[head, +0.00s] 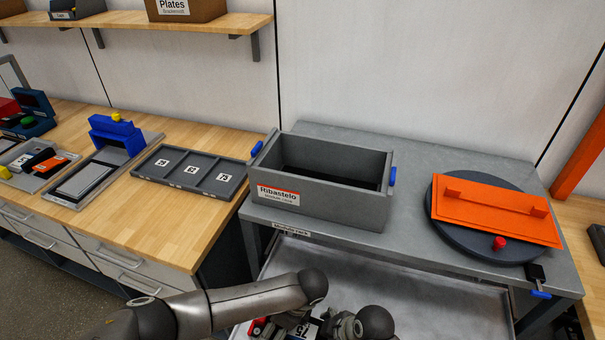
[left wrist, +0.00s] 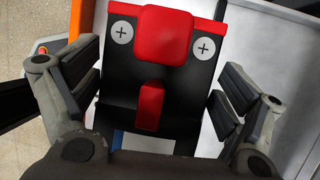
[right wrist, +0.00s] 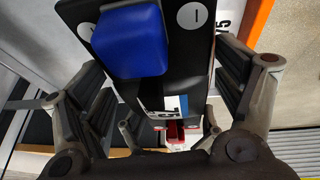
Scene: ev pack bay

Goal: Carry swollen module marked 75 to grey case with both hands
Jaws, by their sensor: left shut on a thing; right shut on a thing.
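The module (head: 300,331), with a white label that seems to read 75, is partly hidden by my arms at the bottom of the head view. In the left wrist view its black end (left wrist: 115,68) has a red cap and plus marks. In the right wrist view its other end (right wrist: 192,58) has a blue cap and a minus mark. My left gripper (left wrist: 155,90) is shut on the red end, and my right gripper (right wrist: 165,82) on the blue end. The open grey case (head: 320,210), labelled Ribastelo, stands beyond them on the grey table, its visible inside dark.
A round dark stand (head: 470,255) with an orange lid (head: 495,215) is right of the case. A three-section grey tray (head: 190,172) lies on the wooden bench to its left. A lower pale surface (head: 400,300) lies in front of the case. Blue latches stick out at the case's sides.

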